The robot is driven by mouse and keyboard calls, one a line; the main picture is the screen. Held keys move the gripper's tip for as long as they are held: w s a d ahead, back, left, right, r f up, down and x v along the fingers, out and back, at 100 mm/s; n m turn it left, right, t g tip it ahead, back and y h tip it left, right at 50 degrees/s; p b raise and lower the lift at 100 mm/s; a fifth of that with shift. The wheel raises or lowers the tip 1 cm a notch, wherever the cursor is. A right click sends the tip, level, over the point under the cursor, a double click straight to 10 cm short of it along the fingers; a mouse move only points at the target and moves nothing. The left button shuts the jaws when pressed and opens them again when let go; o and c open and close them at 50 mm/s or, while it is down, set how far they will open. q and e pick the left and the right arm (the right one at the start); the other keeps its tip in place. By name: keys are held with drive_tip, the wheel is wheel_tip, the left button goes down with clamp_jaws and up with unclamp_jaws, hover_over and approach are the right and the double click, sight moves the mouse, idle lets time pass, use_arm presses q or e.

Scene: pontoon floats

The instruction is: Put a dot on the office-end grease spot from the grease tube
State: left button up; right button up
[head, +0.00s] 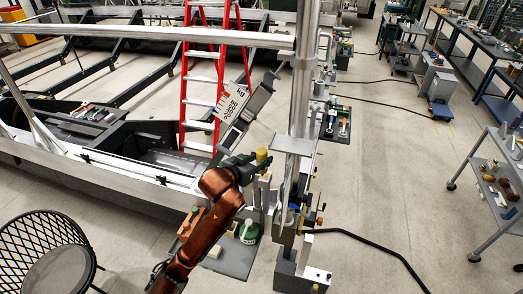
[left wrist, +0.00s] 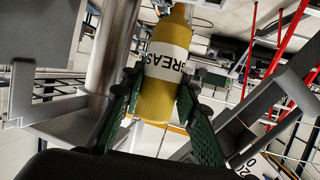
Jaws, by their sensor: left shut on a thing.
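The grease tube (left wrist: 158,95) is a yellow bottle with a white label reading "GREAS" in the left wrist view. My left gripper (left wrist: 156,100) is shut on it, with a green finger on each side. In the head view the left gripper (head: 262,168) is beside the metal column, and the tube's yellow end (head: 262,156) shows above the fingers. The tube is held in the air. I cannot make out the office-end grease spot in either view. My right gripper does not show.
A vertical metal column (head: 300,90) stands just right of the gripper. A red ladder (head: 203,80) and a tilted sign (head: 230,101) stand behind. A tray of items (head: 232,262) lies below. A grey cart (head: 490,220) is at the right, with open floor before it.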

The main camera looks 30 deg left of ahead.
sight(260, 152)
use_arm(q)
drive_tip(key=shift+w+r, duration=0.2)
drive_tip(key=shift+r, duration=0.35)
drive_tip(key=r, duration=0.2)
drive_tip(key=shift+s+r, duration=0.3)
drive_tip(key=shift+s, duration=0.1)
drive_tip(key=shift+w+r, duration=0.2)
drive_tip(key=shift+r, duration=0.35)
drive_tip(key=shift+s+r, duration=0.1)
drive_tip(key=shift+s, duration=0.05)
